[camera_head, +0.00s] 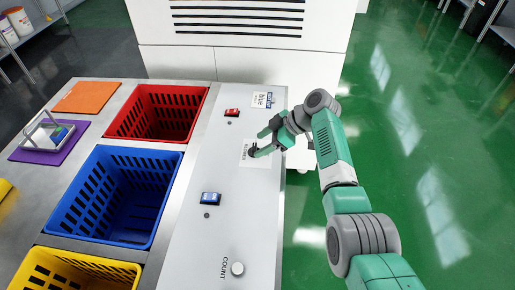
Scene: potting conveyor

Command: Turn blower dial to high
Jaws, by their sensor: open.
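The blower dial (253,149) is a small dark knob on a white label plate (246,161) on the grey control panel. The label's lettering is partly legible and the dial's setting is too small to read. The jaws are open, and the hand partly covers the dial.
Red (182,93), blue (100,153) and yellow (118,267) crates stand at left. A white machine (240,60) stands behind.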

